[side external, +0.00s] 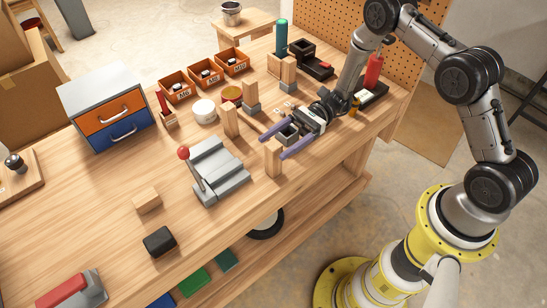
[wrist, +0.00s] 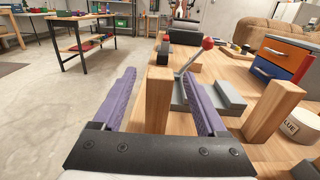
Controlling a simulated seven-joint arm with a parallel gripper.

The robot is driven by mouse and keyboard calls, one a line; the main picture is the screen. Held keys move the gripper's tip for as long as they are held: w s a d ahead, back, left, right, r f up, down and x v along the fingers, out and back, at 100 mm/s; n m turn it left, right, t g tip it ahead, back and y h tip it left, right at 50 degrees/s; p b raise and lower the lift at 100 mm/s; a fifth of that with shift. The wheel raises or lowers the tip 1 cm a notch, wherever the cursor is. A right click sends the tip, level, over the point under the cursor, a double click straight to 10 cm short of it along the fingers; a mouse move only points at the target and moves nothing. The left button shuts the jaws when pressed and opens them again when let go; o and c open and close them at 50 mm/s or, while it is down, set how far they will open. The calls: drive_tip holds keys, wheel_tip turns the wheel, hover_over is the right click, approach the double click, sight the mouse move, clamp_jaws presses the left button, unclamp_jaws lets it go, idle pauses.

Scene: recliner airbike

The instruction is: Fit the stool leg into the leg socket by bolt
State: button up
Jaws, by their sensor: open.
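Several upright square wooden posts look like stool legs; I cannot tell which is the named one. One post (side external: 273,160) stands near the table's front edge, between or just beyond my fingertips; it also shows in the wrist view (wrist: 158,105). My gripper (side external: 272,147) has its two purple fingers spread and level, with nothing clamped. A second post (side external: 230,121) stands free behind it. Two other posts (side external: 251,92) (side external: 288,73) stand in grey bases.
A grey fixture with a red-knobbed lever (side external: 220,175) stands left of the fingers. Orange bins (side external: 205,73), a white tub (side external: 204,111) and a drawer box (side external: 107,108) stand farther back. The table's front left has bare room between a wood block (side external: 147,200) and a black block (side external: 159,241).

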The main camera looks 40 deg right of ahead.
sight(268, 150)
drive_tip(key=a, duration=0.5)
drive_tip(key=shift+s, duration=0.1)
clamp_jaws()
